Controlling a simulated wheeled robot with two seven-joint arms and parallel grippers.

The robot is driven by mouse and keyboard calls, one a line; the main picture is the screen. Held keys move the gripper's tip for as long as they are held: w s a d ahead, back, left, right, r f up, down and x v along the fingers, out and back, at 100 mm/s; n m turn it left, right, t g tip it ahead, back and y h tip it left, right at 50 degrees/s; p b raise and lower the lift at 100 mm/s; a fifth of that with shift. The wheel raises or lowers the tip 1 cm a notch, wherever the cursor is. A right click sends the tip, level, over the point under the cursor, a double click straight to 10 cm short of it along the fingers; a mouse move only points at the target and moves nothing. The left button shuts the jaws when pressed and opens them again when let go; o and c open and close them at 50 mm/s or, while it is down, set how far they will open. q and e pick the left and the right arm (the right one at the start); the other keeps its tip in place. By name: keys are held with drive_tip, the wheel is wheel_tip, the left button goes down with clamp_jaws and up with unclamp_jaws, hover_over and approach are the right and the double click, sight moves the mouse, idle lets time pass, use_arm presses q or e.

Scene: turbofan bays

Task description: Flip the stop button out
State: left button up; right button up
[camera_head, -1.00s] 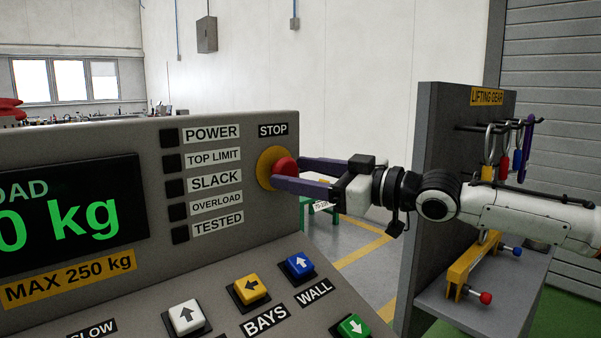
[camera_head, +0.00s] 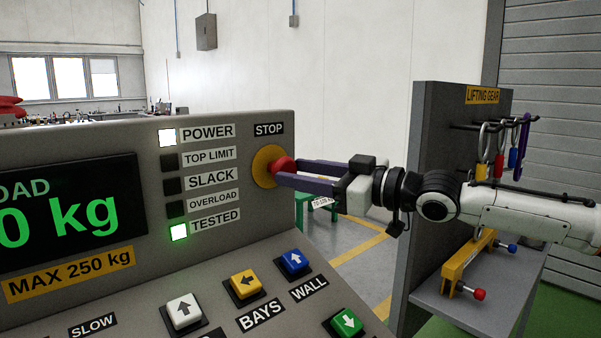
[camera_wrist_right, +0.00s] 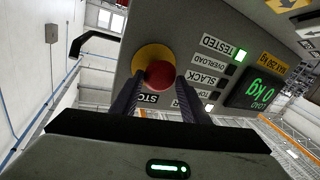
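The red stop button (camera_head: 283,165) sits in its yellow ring (camera_head: 262,170) under the STOP label on the grey control panel. My right gripper (camera_head: 287,171) comes in from the right, with one finger on each side of the red cap. In the right wrist view the cap (camera_wrist_right: 159,73) shows between the two fingertips, which close on its sides. The POWER lamp (camera_head: 166,138) and the TESTED lamp (camera_head: 179,232) are lit; the lamps between them are dark. My left gripper is not in view.
Below are white (camera_head: 183,312), yellow (camera_head: 245,284), blue (camera_head: 293,261) and green (camera_head: 346,322) arrow buttons on the sloping panel. A grey lifting gear stand (camera_head: 440,180) with hanging hooks stands at right, behind my right arm. Open floor lies between.

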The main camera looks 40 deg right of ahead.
drive_tip(key=o, duration=0.4)
drive_tip(key=shift+a, duration=0.1)
drive_tip(key=shift+c, duration=0.2)
use_arm(q)
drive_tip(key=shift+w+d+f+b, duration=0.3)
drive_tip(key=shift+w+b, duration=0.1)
drive_tip(key=shift+b, duration=0.5)
use_arm(e)
drive_tip(key=v, duration=1)
drive_tip(key=shift+s, duration=0.2)
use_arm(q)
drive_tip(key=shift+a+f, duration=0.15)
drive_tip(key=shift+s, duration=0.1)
